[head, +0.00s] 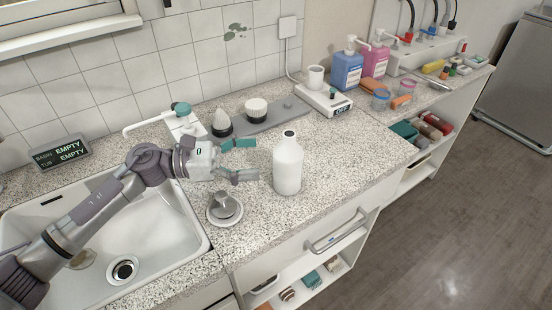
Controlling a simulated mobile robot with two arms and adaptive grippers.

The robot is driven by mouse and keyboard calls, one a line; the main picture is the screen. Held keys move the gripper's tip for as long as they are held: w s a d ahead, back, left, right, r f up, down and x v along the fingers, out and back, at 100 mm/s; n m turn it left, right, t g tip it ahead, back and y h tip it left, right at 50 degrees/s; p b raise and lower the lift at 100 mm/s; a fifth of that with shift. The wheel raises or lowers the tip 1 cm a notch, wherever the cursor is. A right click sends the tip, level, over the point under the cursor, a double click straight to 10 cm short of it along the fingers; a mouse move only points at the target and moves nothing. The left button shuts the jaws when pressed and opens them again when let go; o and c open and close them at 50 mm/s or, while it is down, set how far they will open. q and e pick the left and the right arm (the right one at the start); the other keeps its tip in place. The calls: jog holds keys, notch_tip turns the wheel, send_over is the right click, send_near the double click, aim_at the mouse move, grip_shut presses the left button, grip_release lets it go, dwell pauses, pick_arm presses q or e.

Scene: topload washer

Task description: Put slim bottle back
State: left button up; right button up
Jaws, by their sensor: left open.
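A plain white slim bottle (288,168) with an uncapped dark mouth stands upright on the speckled counter, right of the sink. My left gripper (256,159) reaches in from the left over the sink edge. Its two teal-tipped fingers are spread apart and point at the bottle's left side, with nothing between them. My right gripper is not in view.
A metal knob (225,207) sits on the counter below my left gripper. A grey tray (262,120) with black-and-white containers lies behind. A small scale (325,100) bears a white cup (315,77). Pump bottles (347,70) stand farther right. Counter right of the bottle is clear.

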pick_arm(q)
jog(key=shift+s+a+b, duration=0.2)
jog(key=shift+a+b, duration=0.05)
jog(key=shift+a, duration=0.95)
jog(key=shift+s+a+b, duration=0.2)
jog(key=shift+a, duration=0.95)
